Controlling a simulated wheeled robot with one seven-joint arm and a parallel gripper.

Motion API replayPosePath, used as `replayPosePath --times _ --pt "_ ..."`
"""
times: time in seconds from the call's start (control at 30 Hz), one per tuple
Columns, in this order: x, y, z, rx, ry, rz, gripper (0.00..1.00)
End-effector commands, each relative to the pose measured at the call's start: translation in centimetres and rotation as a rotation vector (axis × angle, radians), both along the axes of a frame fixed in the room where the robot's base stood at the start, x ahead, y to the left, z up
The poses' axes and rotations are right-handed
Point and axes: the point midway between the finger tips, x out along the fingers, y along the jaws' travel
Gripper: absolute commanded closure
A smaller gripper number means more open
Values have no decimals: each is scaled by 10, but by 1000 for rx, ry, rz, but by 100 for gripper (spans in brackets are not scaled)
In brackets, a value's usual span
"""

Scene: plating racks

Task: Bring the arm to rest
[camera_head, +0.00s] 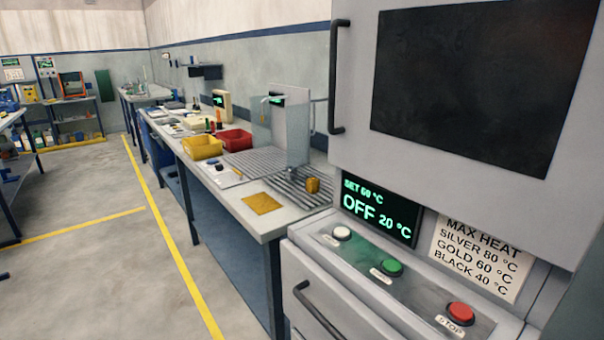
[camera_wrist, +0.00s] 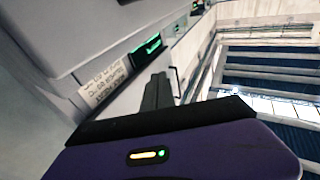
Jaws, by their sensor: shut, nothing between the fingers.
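My gripper (camera_wrist: 160,80) shows in the wrist view, with its dark fingers together beyond the purple wrist housing. It is shut and empty. It points towards a grey cabinet with a green-lit display, close to the front of that cabinet in the picture; I cannot tell the exact gap. My arm and gripper are not visible in the head view.
The grey oven cabinet (camera_head: 355,90) fills the right; its display (camera_head: 378,214) reads OFF 20 °C. Its handle (camera_head: 338,76) sticks out. A long workbench (camera_head: 225,190) holds a yellow bin (camera_head: 202,147) and red bin (camera_head: 234,140). Floor (camera_head: 90,255) at left is clear.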

Motion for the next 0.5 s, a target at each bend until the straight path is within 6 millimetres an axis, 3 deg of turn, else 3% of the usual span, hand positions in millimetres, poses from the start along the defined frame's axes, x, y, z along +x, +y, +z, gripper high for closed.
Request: replayPosePath --times 0.03,0.1,0.5 --pt "-23 -2 -4 -16 23 -4 100" --pt "-48 -4 -7 -34 49 -7 100" --pt "-182 -8 -12 -48 267 -48 100"
